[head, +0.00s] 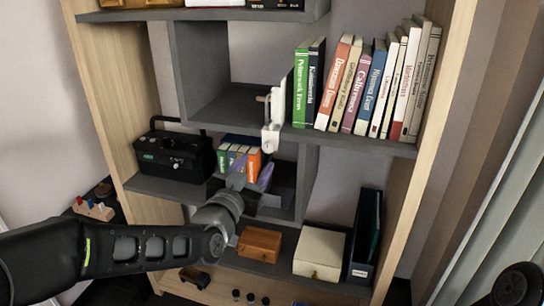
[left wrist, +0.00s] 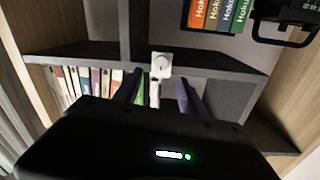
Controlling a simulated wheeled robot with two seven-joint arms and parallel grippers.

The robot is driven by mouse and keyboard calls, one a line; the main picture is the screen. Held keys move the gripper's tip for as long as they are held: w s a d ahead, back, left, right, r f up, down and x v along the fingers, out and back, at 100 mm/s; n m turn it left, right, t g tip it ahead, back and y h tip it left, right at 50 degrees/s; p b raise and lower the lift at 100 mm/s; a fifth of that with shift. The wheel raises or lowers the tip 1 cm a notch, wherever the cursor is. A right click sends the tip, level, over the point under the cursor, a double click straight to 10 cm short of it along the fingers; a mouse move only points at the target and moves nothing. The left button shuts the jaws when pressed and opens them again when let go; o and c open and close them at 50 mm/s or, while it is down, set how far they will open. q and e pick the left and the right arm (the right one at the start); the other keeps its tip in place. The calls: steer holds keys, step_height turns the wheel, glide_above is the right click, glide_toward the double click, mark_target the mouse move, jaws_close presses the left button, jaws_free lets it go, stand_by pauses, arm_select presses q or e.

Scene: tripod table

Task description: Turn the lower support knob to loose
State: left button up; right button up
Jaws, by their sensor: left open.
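A white support (head: 279,98) is fixed at the shelf edge, left of the green book. Its lower part carries a round white knob (head: 270,139). In the left wrist view, which looks upside down, the knob (left wrist: 161,65) shows as a white block with a round face. My left gripper (head: 251,177) is open and empty, below the knob in the head view and apart from it. In the left wrist view the white support shows between the two fingers of my left gripper (left wrist: 158,92). My right gripper is not in view.
A row of books (head: 365,85) stands right of the support. A black box with a handle (head: 174,154) and small colored books (head: 238,158) sit on the middle shelf. An orange-brown box (head: 259,244), a cream box (head: 319,252) and a dark file holder (head: 367,235) stand below.

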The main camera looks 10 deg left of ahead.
mark_target(267, 149)
arm_select(q)
steer(key=shift+a+f, duration=0.1)
steer(key=shift+w+d+p, duration=0.2)
steer(key=shift+w, duration=1.75)
steer(key=shift+w+d+p, duration=0.15)
steer(key=shift+w+d, duration=0.05)
steer(key=shift+w, duration=1.75)
jaws_close()
